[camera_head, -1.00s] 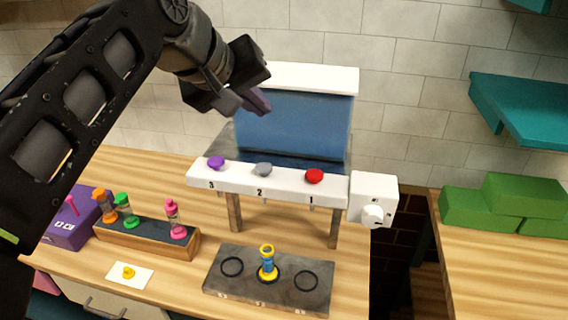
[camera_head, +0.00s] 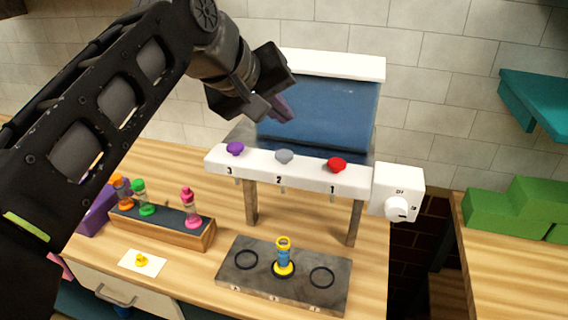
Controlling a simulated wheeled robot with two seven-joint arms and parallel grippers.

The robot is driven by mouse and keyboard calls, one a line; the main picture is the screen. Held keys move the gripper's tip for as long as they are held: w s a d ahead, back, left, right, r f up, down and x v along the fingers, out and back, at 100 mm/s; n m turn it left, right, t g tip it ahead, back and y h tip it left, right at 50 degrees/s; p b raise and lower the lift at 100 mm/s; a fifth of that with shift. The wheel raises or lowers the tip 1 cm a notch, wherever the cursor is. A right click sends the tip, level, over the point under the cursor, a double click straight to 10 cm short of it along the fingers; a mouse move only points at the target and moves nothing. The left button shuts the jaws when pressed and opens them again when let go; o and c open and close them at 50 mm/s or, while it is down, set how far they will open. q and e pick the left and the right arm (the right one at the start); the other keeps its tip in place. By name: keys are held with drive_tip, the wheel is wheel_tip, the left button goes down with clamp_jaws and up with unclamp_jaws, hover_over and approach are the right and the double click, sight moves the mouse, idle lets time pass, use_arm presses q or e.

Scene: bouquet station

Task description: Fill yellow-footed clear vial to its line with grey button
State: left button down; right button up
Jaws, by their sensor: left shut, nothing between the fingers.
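The yellow-footed clear vial (camera_head: 284,259) stands upright in the middle ring of the dark slab (camera_head: 237,284). Blue shows inside it; its line is too small to make out. The grey button (camera_head: 284,156) sits above number 2 on the white dispenser bar (camera_head: 307,175), between the purple button (camera_head: 235,148) and the red button (camera_head: 337,164). My left gripper (camera_head: 284,110) is shut and empty. In the picture it is above the grey button, in front of the blue tank, apart from the button. My right gripper is out of view.
A wooden rack (camera_head: 160,231) holds orange-, green- and pink-footed vials at left. A white card (camera_head: 142,263) with a yellow mark lies in front. A white box with a dial (camera_head: 397,208) adjoins the bar's right end. Green blocks (camera_head: 500,215) sit on the right counter.

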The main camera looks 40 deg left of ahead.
sight(281, 156)
use_arm(q)
drive_tip(key=shift+f+b, duration=1.55)
drive_tip(key=shift+f, duration=0.7)
drive_tip(key=shift+f, duration=0.1)
drive_tip(key=shift+f+b, duration=0.35)
drive_tip(key=shift+b, duration=0.05)
drive_tip(key=shift+f+b, duration=0.5)
drive_tip(key=shift+f, duration=0.1)
idle(0.7)
idle(0.4)
drive_tip(key=shift+r+p, duration=0.85)
drive_tip(key=shift+r, duration=0.2)
drive_tip(key=shift+r+p, duration=2.1)
drive_tip(key=shift+r, duration=0.4)
